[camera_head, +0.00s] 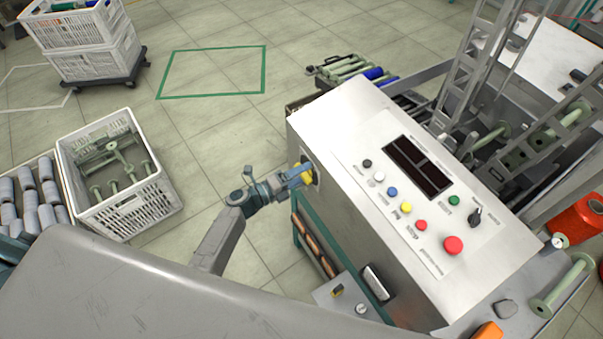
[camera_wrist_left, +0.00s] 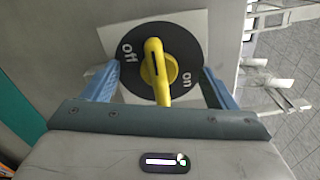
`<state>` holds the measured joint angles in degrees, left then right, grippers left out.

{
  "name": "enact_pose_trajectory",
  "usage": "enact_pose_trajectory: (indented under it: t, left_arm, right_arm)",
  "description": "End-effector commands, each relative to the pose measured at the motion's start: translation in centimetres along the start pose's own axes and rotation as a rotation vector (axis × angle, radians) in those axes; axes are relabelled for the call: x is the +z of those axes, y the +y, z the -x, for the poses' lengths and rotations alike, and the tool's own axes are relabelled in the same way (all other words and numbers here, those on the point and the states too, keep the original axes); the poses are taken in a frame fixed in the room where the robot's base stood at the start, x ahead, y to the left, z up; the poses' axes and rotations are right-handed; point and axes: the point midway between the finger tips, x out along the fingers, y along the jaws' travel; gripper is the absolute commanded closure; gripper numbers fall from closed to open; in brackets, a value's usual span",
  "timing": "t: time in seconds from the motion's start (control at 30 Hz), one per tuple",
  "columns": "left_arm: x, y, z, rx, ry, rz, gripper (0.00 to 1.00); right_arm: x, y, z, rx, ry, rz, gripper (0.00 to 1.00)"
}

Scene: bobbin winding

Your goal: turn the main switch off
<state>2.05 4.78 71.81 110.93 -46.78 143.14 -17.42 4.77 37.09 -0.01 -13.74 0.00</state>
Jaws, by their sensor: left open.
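The main switch (camera_wrist_left: 182,45) is a black disc with a yellow handle (camera_wrist_left: 155,75) on a pale plate, labelled "off" at its upper left and "on" at its lower right in the left wrist view. The handle stands nearly upright in that view, between the two labels. In the head view the switch's yellow part (camera_head: 306,172) shows on the left side of the control cabinet (camera_head: 345,118). My left gripper (camera_wrist_left: 160,78) is open, its blue fingers on either side of the handle with gaps to it. It also shows at the switch in the head view (camera_head: 301,174). My right gripper is out of view.
The cabinet's sloped top carries several coloured buttons, a dark display (camera_head: 418,167) and a red mushroom button (camera_head: 453,245). A white crate of green bobbins (camera_head: 128,215) stands on the floor at left. Floor between crate and cabinet is clear apart from my left arm.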

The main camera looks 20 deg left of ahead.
Motion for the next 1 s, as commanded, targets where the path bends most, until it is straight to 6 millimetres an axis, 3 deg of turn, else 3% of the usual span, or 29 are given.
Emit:
enact_pose_trajectory:
  t: [0.53,1.0]
  left_arm:
    - [-0.1,0.1,7.7,0.006,0.002,-0.001,0.18]
    - [-0.1,0.1,8.4,0.003,0.001,0.000,0.18]
  right_arm:
    - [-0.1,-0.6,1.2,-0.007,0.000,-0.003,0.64]
    - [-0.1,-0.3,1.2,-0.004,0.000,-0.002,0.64]
